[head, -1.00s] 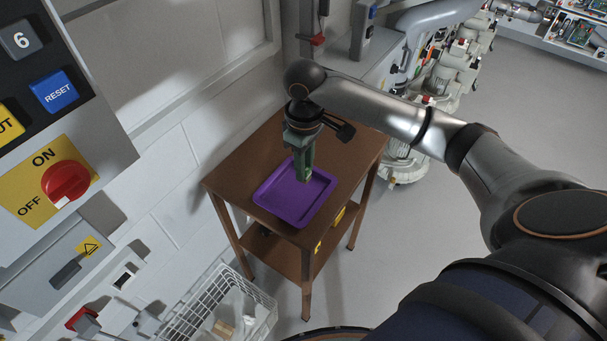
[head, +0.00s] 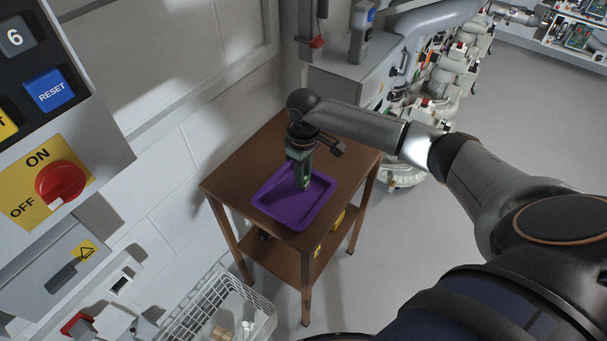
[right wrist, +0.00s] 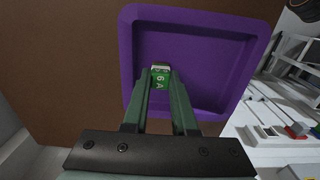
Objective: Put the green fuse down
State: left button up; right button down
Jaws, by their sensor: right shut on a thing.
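The green fuse (right wrist: 161,78) shows in the right wrist view between the two fingertips of my right gripper (right wrist: 160,88). White marks that look like "6 A" are on it. In the head view my right gripper (head: 303,184) points down over the purple tray (head: 272,210), and the fuse is hard to tell from the green fingers. The gripper is shut on the fuse, over the inside of the tray. I cannot tell whether the fuse touches the tray's floor. My left gripper is not in view.
The tray lies on a brown wooden table (head: 235,180) with a lower shelf. A white wire basket (head: 190,310) stands at the front left. A control panel with a red knob (head: 62,182) is at the left. Grey machinery (head: 350,75) stands behind the table. The floor at right is clear.

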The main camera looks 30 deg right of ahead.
jog(key=c, duration=0.7)
grip_release()
notch_tip(320, 180, up, 12)
jog(key=shift+p, duration=0.35)
